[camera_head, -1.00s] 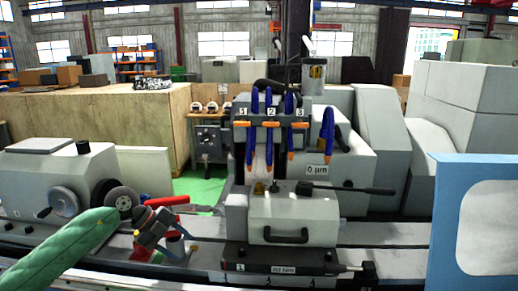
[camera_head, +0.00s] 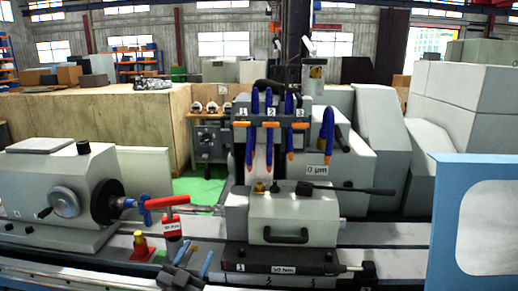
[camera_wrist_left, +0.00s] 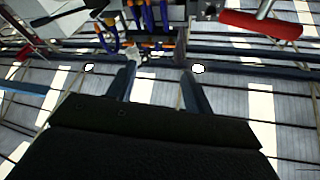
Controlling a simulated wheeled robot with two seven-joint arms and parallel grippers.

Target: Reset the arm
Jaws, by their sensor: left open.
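My left gripper (camera_head: 195,254) is at the bottom of the head view, in front of the machine bed. The left wrist view shows the same open fingers (camera_wrist_left: 160,78) against the roof. My left forearm is mostly out of the head view. My right gripper is in neither view.
The grinder's workhead (camera_head: 62,195) is at left, with a blue clamp and red-handled part (camera_head: 166,201) beside it. A red cylinder (camera_head: 171,227) and a red-yellow piece (camera_head: 141,246) are close to my gripper. A grey housing with a handle (camera_head: 293,212) is at right.

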